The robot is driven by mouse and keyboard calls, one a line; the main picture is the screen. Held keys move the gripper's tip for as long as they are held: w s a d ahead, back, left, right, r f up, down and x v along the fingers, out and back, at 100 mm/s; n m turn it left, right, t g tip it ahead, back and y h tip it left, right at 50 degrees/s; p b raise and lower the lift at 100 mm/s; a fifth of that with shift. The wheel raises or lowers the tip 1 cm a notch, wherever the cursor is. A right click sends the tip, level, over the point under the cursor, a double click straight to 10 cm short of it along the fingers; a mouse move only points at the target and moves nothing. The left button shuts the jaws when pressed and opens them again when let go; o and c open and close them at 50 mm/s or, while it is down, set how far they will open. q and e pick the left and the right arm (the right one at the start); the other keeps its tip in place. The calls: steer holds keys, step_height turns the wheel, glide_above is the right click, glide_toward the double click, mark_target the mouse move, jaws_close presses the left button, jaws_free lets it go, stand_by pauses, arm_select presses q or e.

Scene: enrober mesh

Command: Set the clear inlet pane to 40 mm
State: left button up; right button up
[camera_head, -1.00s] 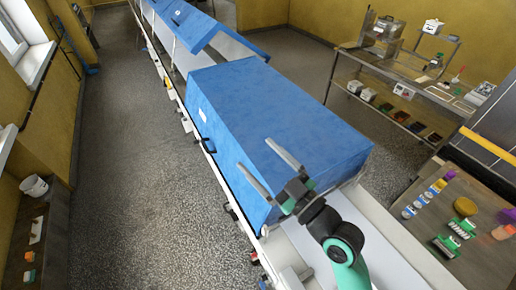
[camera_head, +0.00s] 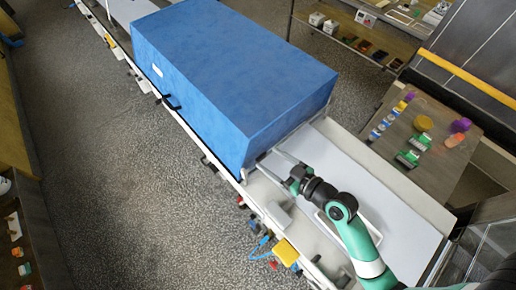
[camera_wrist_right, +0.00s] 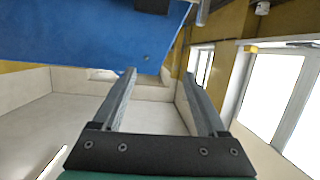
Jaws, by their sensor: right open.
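The blue hood (camera_head: 235,75) covers the belt line in the head view. At its near inlet end a thin pale edge (camera_head: 302,135) runs across, low above the white belt; this seems to be the clear inlet pane, but its see-through face and height are hard to make out. My right gripper (camera_head: 268,163) is open and empty, low over the belt at the left part of this inlet end. In the right wrist view its two fingers (camera_wrist_right: 159,76) are apart, with the blue hood above them. I cannot tell whether they touch the pane. My left gripper is not in view.
The white belt (camera_head: 400,195) runs toward the near right, with a white frame lying beside my right arm. A yellow box (camera_head: 286,252) is at the belt's left side. A side table (camera_head: 447,165) at right holds several small coloured items. Open floor lies left.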

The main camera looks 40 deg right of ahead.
steer(key=m+g, duration=0.1)
glide_toward(262, 157)
steer(key=s, duration=0.1)
steer(key=shift+h, duration=0.4)
steer(key=x, duration=1.1)
steer(key=shift+w+a, duration=0.25)
steer(key=shift+a, duration=0.05)
steer(key=shift+r, duration=0.1)
jaws_close()
